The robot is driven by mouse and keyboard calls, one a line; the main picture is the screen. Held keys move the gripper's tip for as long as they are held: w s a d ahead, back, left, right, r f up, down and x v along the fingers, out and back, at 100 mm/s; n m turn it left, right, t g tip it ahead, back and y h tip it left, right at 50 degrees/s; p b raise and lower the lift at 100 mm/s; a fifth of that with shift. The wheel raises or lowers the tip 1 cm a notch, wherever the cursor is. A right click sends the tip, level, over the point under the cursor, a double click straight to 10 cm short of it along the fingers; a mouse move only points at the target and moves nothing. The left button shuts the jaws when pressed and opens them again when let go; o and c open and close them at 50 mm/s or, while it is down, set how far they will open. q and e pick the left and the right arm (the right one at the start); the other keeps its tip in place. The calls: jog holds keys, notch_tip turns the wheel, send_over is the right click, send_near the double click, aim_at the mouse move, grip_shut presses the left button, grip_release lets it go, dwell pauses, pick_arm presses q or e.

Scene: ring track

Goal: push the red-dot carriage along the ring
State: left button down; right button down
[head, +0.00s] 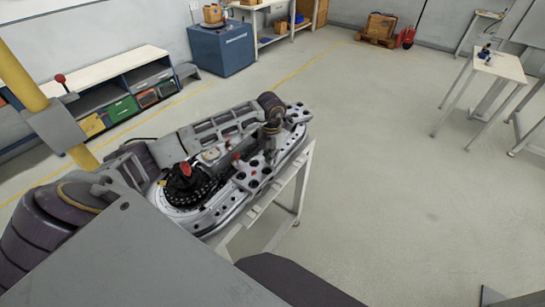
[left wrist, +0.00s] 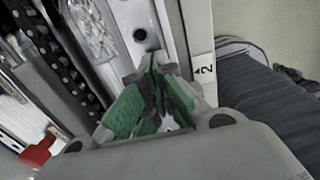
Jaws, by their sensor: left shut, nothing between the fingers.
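The oval ring track (head: 215,212) lies on a stand in the head view. A pale carriage with dark round holes and a small red dot (head: 253,183) sits on its near long side. Another holed carriage (head: 298,112) is at the far right end. My left gripper (head: 271,150) reaches down over the track, just right of the red-dot carriage; I cannot tell whether they touch. In the left wrist view its green-padded fingers (left wrist: 158,88) are together and empty, above pale metal track parts. My arm hides part of the track. My right gripper is not in view.
A black round hub with a red piece (head: 186,171) stands at the track's near left end. A yellow post (head: 22,75) rises at the left. A low shelf bench (head: 110,90) and a blue cabinet (head: 221,48) stand behind.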

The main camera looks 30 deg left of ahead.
aim_at(257, 172)
pick_arm(q)
jog(key=shift+s+a, duration=0.2)
jog(key=shift+s, duration=2.1)
jog(key=shift+s+a+b, duration=0.1)
jog(key=shift+s+b, duration=0.4)
jog(key=shift+s, duration=1.55)
jog(key=shift+w, duration=0.2)
